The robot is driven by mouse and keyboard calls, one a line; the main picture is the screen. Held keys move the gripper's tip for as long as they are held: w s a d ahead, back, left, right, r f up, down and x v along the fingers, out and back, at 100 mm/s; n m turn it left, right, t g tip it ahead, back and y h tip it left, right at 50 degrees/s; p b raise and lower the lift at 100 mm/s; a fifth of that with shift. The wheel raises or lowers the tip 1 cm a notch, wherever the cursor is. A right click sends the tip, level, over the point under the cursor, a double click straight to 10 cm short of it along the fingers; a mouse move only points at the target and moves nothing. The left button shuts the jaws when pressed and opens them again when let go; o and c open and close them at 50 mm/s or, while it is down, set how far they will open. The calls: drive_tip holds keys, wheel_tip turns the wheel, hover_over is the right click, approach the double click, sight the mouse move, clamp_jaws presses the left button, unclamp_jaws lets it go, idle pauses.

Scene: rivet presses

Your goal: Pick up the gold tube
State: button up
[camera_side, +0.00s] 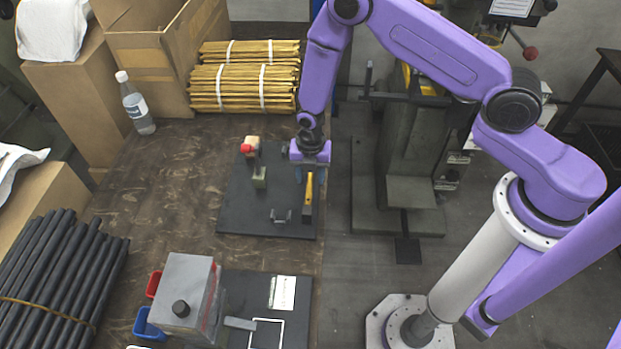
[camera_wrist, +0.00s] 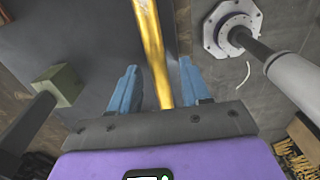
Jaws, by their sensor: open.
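The gold tube (camera_side: 309,190) shows at the right edge of a dark board, just below my gripper (camera_side: 312,174) in the side view. In the wrist view, the gold tube (camera_wrist: 153,50) runs from the top edge down between the two blue fingers of my gripper (camera_wrist: 158,65). The fingers are open, with a visible gap on each side of the tube. The tube's lower end in that view is hidden by the gripper body. I cannot tell how deep the tube sits between the fingers.
Strapped bundles of gold tubes (camera_side: 235,88) lie at the back. A grey box-shaped machine (camera_side: 185,285) stands in front. The table's left middle is clear.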

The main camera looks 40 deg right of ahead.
drive_tip(key=shift+f, duration=0.85)
clamp_jaws()
drive_tip(key=shift+r, duration=0.1)
